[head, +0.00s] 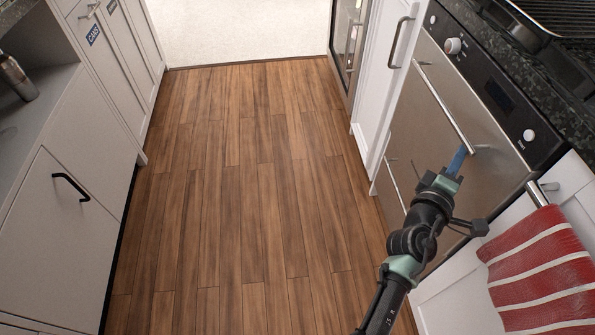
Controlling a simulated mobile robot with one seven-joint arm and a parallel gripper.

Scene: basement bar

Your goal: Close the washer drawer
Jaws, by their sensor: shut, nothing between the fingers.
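The washer (425,115) is the stainless-steel appliance on the right, with a black control panel (500,85) of white knobs and a display. A long bar handle (445,105) runs along its upper front. A second handle (393,183) shows lower down, partly hidden by my arm. I cannot tell how far any washer drawer stands open. My gripper (459,158) is in front of the washer, near the close end of the upper handle. Its blue fingers are together and empty. I cannot tell whether they touch the handle or front.
A red-and-white striped towel (540,270) hangs on a bar right of my arm. White cabinets (65,200) line the left side, with a metal bottle (17,77) on a shelf. The wooden floor (240,190) between is clear.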

